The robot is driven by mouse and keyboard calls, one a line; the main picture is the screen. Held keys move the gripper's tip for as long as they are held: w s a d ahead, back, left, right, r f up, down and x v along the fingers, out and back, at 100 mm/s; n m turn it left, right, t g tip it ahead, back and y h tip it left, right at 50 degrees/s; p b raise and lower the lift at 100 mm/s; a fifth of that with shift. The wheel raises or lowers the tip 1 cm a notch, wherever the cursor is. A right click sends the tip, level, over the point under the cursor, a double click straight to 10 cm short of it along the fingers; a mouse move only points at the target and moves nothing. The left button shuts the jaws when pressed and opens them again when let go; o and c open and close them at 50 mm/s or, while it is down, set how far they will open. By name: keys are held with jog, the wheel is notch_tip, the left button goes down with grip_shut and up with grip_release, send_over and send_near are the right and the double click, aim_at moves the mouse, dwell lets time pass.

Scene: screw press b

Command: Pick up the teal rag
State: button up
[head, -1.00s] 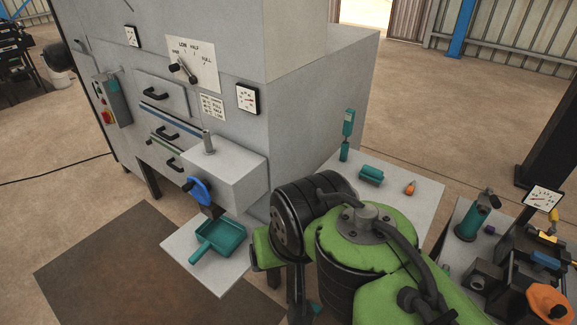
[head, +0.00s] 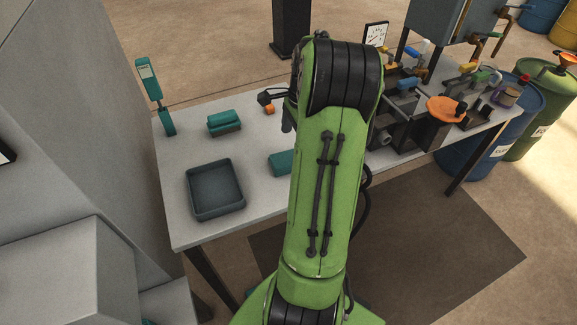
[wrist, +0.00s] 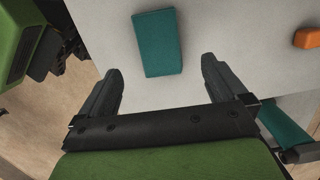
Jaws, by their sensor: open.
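The teal rag looks like a flat folded rectangle (wrist: 158,43) on the light table top in the wrist view. In the head view a teal piece, likely the same rag (head: 279,163), shows partly behind my arm. My gripper (wrist: 161,68) is open and empty. Its fingers point toward the rag, which shows just past the fingertips and between their lines. The height above the table is hard to tell. In the head view my arm hides most of the gripper.
On the table (head: 185,235) stand a dark tray (head: 215,192), a teal brush-like item (head: 225,122), a teal upright device (head: 153,90) and a small orange item (head: 269,109), also in the wrist view (wrist: 308,38). Equipment with an orange wheel (head: 446,109) stands right of my arm.

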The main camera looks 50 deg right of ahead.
aim_at(288, 158)
jog(key=f+b, duration=0.1)
jog(key=f, duration=0.1)
jog(key=a+f, duration=0.1)
jog(key=f, duration=0.1)
jog(key=f+b, duration=0.1)
jog(key=f, duration=0.1)
jog(key=shift+w+a+f+b, duration=0.2)
jog(key=shift+w+f+b, duration=0.1)
jog(key=shift+w+f, duration=0.1)
jog(key=shift+r, duration=0.1)
jog(key=shift+c, duration=0.2)
jog(key=c, duration=1.1)
notch_tip(288, 158, up, 10)
jog(key=p, duration=0.4)
jog(key=o, duration=0.4)
jog(key=c, duration=0.5)
